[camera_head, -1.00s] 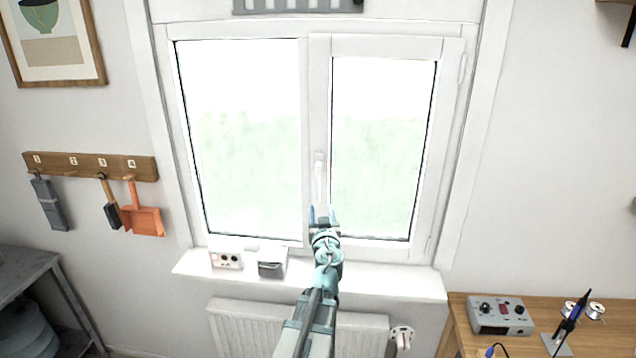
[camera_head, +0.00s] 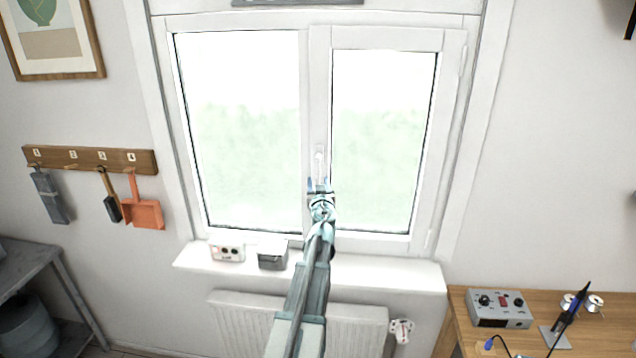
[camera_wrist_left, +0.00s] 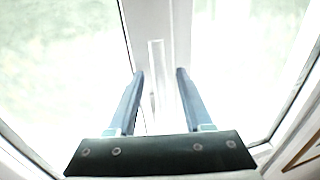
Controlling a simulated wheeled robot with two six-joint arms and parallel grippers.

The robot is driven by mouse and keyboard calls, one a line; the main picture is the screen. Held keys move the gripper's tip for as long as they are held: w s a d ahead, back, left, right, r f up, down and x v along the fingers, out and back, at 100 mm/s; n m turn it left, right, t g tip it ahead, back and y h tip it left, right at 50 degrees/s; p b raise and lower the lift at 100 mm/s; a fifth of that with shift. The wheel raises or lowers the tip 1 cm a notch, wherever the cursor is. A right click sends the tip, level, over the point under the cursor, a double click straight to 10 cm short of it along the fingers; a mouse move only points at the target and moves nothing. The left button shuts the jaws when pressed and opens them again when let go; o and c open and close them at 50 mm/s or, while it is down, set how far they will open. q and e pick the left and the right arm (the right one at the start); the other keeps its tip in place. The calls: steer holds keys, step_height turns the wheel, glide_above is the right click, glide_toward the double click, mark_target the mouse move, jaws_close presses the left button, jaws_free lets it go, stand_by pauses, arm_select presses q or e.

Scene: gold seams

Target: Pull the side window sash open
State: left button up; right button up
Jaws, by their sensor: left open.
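The side window sash (camera_head: 384,241) is the right-hand pane in its white frame, and it appears shut in the window. Its white handle (camera_head: 319,158) stands upright on the sash's left stile. My left gripper (camera_head: 320,184) is in front of the handle's lower part, with its fingers pointing up. In the left wrist view the handle (camera_wrist_left: 157,62) shows between and beyond the two blue fingers of the open gripper (camera_wrist_left: 158,72). A gap shows on each side of the handle. I cannot tell how deep the fingers reach around it. My right gripper is out of view.
The white sill (camera_head: 400,274) below holds a small socket box (camera_head: 227,252) and a grey box (camera_head: 272,258). A radiator (camera_head: 235,318) is under it. A wooden workbench (camera_head: 460,312) with a grey device stands at right. Tools hang from a rack at left.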

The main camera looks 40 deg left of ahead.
arm_select(q)
steer(key=shift+w+a, duration=0.4)
jaws_close()
stand_by(1.2)
